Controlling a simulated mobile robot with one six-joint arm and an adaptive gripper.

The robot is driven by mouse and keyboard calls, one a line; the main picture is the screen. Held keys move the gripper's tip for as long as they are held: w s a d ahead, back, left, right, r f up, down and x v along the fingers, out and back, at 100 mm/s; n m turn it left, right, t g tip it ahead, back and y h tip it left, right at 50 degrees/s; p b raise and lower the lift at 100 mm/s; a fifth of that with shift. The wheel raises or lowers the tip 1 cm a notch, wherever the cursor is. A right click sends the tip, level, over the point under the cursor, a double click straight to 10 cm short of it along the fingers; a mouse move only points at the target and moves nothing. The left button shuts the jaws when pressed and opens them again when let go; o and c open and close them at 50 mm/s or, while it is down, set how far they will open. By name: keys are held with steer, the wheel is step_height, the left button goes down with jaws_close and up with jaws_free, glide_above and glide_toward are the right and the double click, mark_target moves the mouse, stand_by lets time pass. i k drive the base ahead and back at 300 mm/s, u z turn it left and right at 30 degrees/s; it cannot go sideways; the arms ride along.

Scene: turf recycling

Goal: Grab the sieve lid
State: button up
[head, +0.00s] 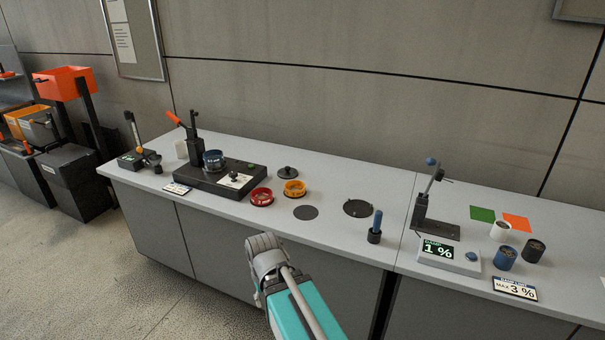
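A dark round lid with a small knob on top (288,173) lies on the grey bench, behind the orange ring; it looks like the sieve lid. A blue sieve ring (213,160) sits on a black base unit (205,182) to its left. A red ring (262,197) and an orange ring (294,188) lie in front of the lid. My teal arm reaches up from the bottom centre and ends in grey joints in front of the bench edge. My gripper's fingers do not show.
A lever device (436,210), a display (448,254) and several small cups stand on the right bench section. Orange bins (64,83) stand at far left.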

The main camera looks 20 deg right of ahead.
mark_target(287, 172)
steer(key=z, duration=0.55)
steer(key=i, duration=1.45)
steer(key=u, duration=0.05)
